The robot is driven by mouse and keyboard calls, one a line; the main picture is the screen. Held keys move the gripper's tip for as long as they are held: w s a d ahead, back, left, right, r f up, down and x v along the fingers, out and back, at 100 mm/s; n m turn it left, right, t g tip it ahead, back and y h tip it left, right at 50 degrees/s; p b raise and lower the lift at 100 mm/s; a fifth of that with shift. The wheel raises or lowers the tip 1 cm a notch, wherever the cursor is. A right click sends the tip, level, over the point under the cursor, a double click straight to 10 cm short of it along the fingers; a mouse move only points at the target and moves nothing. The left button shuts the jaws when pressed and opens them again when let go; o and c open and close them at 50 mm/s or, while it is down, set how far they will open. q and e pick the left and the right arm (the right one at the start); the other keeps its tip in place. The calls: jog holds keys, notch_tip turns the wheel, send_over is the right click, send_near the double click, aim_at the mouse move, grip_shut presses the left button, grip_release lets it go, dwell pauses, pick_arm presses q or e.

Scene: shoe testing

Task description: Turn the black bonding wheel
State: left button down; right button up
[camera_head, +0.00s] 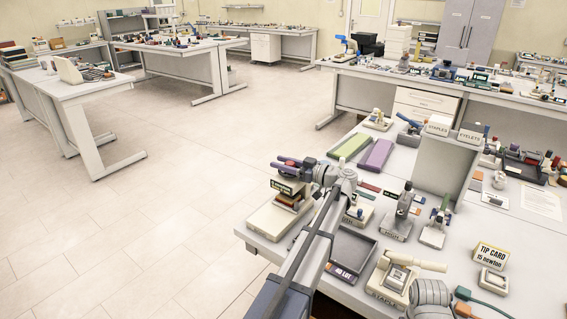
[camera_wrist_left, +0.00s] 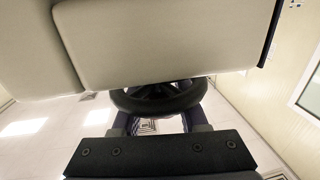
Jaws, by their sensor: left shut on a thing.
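My left gripper (camera_head: 290,163) reaches over a cream bench machine (camera_head: 270,218) at the near table's left corner. In the left wrist view its two purple fingers (camera_wrist_left: 156,124) are shut on the black wheel (camera_wrist_left: 155,97), one at each side. The wheel's rim and spokes show below a large cream housing (camera_wrist_left: 165,45). In the head view I cannot make out the wheel behind the gripper. My right gripper's fingers do not show; a grey ribbed joint shows at the lower right.
A dark tray (camera_head: 352,249), several small presses, a stapling machine (camera_head: 390,285) and a tip card (camera_head: 490,254) crowd the near table. Green (camera_head: 350,147) and purple (camera_head: 377,154) mats lie behind. Open floor (camera_head: 150,220) lies to the left.

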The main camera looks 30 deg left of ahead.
pick_arm(q)
jog(key=shift+s+d+n+g+h, duration=0.15)
jog(key=shift+n+g+h, duration=0.15)
jog(key=shift+n+g, duration=0.65)
jog(key=shift+s+a+n+g+h, duration=0.25)
jog(key=shift+n+g, duration=0.35)
jog(key=shift+g, duration=0.7)
jog(key=shift+s+d+n+g+h, duration=0.1)
jog(key=shift+d+n+g+h, duration=0.2)
jog(key=shift+n+g, duration=0.65)
jog(key=shift+s+a+g, duration=0.1)
jog(key=shift+g, duration=0.3)
jog(key=shift+c, duration=2.2)
grip_release()
jog(key=shift+v, duration=3.9)
jog(key=shift+r, duration=0.1)
